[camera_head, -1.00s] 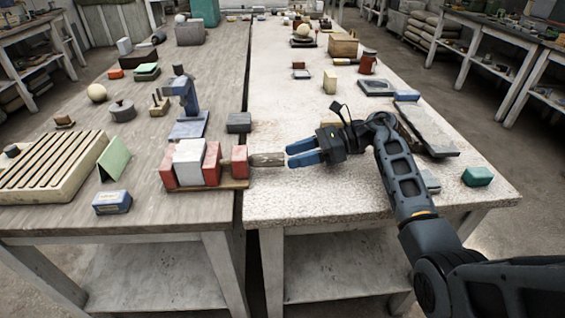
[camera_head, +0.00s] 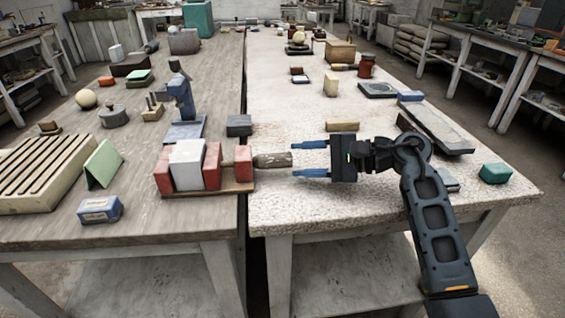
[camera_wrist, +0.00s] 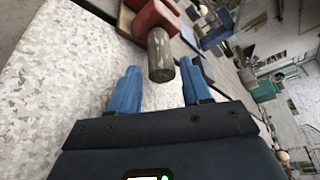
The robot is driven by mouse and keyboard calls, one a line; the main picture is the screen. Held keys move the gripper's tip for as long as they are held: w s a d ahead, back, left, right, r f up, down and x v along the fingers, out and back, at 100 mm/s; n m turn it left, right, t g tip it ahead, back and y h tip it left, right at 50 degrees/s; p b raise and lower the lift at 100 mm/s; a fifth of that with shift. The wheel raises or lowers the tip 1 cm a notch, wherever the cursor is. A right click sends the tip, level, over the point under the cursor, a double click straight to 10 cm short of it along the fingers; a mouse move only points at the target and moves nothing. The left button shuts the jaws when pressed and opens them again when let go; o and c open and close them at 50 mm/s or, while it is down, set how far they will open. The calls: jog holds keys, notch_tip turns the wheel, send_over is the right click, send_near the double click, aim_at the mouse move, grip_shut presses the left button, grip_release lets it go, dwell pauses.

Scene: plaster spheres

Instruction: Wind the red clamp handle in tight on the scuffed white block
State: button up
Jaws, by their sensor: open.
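The scuffed white block (camera_head: 187,165) stands between red jaws of a clamp (camera_head: 212,165) on a brown base at the left table's right edge. The clamp's handle (camera_head: 272,160) is a worn grey-brown cylinder that sticks out to the right of a red end block (camera_head: 243,163), over the other table. My gripper (camera_head: 312,159) is open, its blue fingers pointing left at the handle and spread to either side of its line. In the wrist view the handle (camera_wrist: 160,55) lies ahead, between the fingertips (camera_wrist: 160,78). I see no contact. Whether the jaws touch the block is unclear.
A tan bar (camera_head: 342,126) lies behind my gripper. A dark grey block (camera_head: 239,125) and a blue stand (camera_head: 182,105) are behind the clamp. A blue box (camera_head: 100,209) sits front left. The pale tabletop (camera_head: 310,205) in front of my gripper is clear.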

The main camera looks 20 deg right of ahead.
aim_at(273, 160)
jog(key=shift+p+x, duration=0.3)
jog(key=shift+x, duration=3.3)
jog(key=c, duration=0.7)
jog(key=shift+m, duration=0.3)
